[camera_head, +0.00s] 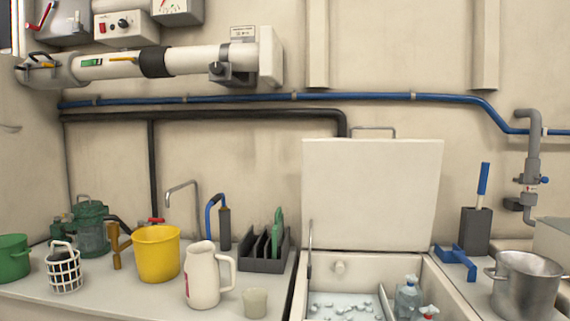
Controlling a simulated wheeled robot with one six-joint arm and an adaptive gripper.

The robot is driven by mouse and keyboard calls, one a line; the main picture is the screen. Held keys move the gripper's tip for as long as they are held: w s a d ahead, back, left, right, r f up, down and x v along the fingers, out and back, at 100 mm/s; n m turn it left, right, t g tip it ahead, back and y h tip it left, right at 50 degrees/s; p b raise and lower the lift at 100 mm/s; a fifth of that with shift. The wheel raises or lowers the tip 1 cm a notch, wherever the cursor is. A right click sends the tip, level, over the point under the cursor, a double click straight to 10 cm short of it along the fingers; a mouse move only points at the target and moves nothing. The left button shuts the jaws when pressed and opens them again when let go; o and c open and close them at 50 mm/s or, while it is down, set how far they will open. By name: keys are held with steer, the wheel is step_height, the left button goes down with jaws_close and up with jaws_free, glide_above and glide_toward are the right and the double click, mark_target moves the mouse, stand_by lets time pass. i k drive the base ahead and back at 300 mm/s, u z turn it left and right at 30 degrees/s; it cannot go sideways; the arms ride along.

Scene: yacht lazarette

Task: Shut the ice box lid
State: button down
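The ice box lid (372,195) is a pale cream panel. It stands raised, close to upright, at the back of the ice box, with a thin metal handle (374,131) along its top edge. The ice box (414,277) is open below it. Loose ice (343,306) and clear bottles (408,297) with blue and red tops show inside. A thin metal stay (310,249) stands at the left side of the opening. The front of the box is cut off by the bottom of the picture. My gripper is not in view.
Left of the box, the counter holds a white jug (203,277), a small cup (255,303), a yellow bucket (157,254) and a dark rack (264,252). Right of it are a blue handle-like tool (456,260) and a metal pot (526,286). Pipes run along the wall behind.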

mark_target(357, 194)
steer(key=u, duration=1.85)
steer(key=i, duration=1)
steer(key=z, duration=1.45)
